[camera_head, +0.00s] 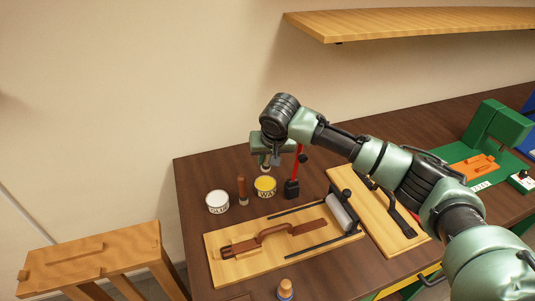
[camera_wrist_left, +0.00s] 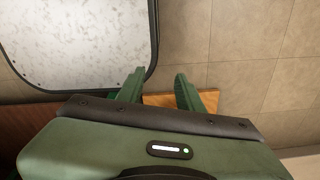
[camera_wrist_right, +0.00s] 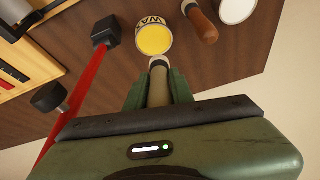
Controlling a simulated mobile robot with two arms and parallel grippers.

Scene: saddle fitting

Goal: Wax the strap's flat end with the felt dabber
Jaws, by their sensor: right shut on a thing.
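My right gripper (camera_head: 267,158) is shut on the felt dabber, a pale, round-ended cylinder (camera_wrist_right: 159,78) that points away from the wrist. It is over the wax tin (camera_head: 265,187), which has yellow wax inside and a black-lettered label. In the right wrist view the dabber's tip is just short of the tin (camera_wrist_right: 154,40); I cannot tell whether they touch. My left gripper (camera_wrist_left: 158,88) is open and empty, away from the bench objects.
A white glue pot (camera_head: 217,202) and a brown wooden-handled tool (camera_head: 242,190) stand left of the wax. A red rod on a black block (camera_head: 291,189) rises close to its right. A grey roller (camera_head: 339,212) and black bars lie by the strap. A wooden-topped bottle (camera_head: 285,290) stands in front.

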